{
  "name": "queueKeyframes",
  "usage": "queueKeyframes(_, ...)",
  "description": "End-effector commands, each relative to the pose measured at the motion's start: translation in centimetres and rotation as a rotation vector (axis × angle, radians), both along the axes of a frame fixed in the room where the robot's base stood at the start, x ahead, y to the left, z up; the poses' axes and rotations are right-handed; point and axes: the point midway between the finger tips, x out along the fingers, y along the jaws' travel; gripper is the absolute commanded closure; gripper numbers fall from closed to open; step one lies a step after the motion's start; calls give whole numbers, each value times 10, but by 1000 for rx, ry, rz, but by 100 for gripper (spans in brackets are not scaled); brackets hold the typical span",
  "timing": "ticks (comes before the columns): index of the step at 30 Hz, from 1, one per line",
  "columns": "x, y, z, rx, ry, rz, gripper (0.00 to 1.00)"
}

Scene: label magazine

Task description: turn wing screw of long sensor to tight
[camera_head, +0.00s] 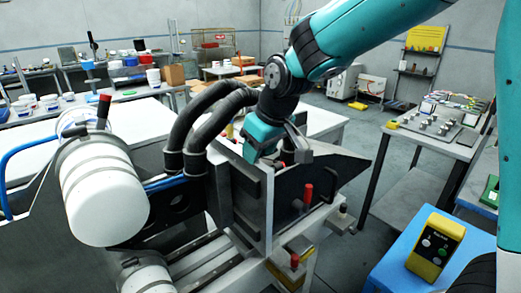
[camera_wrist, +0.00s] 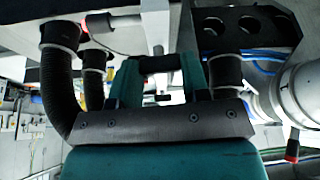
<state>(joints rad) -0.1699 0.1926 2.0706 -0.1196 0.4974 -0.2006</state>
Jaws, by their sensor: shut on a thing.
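My gripper (camera_wrist: 160,66) is in the wrist view, its two teal fingers pointing up the picture with a small dark part between the tips. This part looks like the wing screw (camera_wrist: 157,64), but its wings and turn cannot be made out. In the head view my gripper is down at the top of the grey machine housing (camera_head: 254,205), behind its front wall. The fingertips and the long sensor cannot be told apart from the dark parts there.
Black hoses (camera_head: 190,125) arch close to the left of my wrist. A red-handled lever (camera_head: 307,195) stands to the right and a white roll (camera_head: 105,195) to the left. A blue stand with a yellow button box (camera_head: 436,248) is at the front right. Open floor lies behind.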

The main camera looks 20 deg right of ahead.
Motion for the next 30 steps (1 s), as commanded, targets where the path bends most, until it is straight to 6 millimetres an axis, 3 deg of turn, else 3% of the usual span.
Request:
queueKeyframes(6, 1, 0, 1, 0, -3, 0, 81)
queueKeyframes(7, 1, 0, 1, 0, -3, 0, 51)
queueKeyframes(9, 1, 0, 1, 0, -3, 0, 35)
queueKeyframes(10, 1, 0, 1, 1, -3, 1, 32)
queueKeyframes(21, -1, -1, 6, 1, -3, 2, 32)
queueKeyframes(26, -10, -6, 31, 2, -9, 0, 32)
queueKeyframes(30, -22, -12, 64, 1, -10, 0, 32)
